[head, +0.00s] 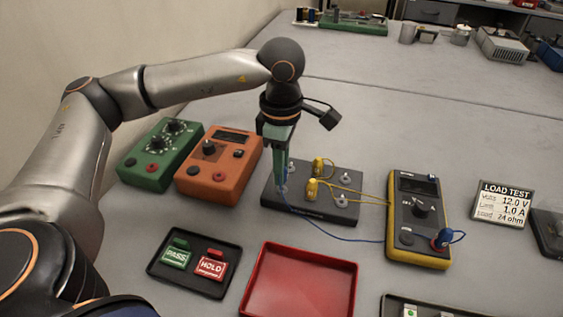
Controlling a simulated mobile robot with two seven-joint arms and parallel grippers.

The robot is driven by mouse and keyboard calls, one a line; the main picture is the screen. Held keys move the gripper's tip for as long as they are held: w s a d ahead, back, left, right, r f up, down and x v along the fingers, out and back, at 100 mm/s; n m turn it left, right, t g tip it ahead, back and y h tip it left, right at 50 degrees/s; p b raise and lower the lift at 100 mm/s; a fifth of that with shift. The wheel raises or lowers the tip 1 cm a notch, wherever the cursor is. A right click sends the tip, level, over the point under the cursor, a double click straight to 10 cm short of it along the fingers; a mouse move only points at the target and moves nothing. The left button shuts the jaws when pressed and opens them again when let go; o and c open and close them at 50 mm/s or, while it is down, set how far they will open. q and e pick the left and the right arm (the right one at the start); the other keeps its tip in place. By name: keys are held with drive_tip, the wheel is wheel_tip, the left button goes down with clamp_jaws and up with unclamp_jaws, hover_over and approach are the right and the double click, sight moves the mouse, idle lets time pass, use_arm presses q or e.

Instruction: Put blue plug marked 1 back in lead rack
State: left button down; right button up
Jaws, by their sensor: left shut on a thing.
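My left gripper (283,182) points down over the left part of a dark terminal board (308,212). It is shut on a blue plug, mostly hidden by the fingers; its marking cannot be read. A blue lead (330,237) runs from the fingertips past the board's front to the yellow-edged multimeter (412,250). Two yellow plugs (318,168) (312,188) stand on the board, with yellow leads running to the meter. I cannot make out which thing is the lead rack. My right gripper is not in view.
A green box (160,150) and an orange box (215,165) stand left of the board. In front are a black tray (210,287) with PASS and HOLD blocks and an empty red tray (300,285). A LOAD TEST sign (503,203) stands right.

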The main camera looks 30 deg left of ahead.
use_arm(q)
drive_tip(key=shift+f, duration=0.7)
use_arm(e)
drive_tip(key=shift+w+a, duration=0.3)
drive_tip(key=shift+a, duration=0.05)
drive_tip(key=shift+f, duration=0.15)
use_arm(q)
drive_tip(key=shift+b, duration=0.4)
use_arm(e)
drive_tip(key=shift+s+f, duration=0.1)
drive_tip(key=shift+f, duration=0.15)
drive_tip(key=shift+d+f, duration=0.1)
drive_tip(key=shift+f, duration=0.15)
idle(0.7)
use_arm(q)
drive_tip(key=shift+f+b, duration=0.35)
drive_tip(key=shift+b, duration=0.2)
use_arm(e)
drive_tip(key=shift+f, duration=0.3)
use_arm(q)
drive_tip(key=c, duration=0.6)
unclamp_jaws()
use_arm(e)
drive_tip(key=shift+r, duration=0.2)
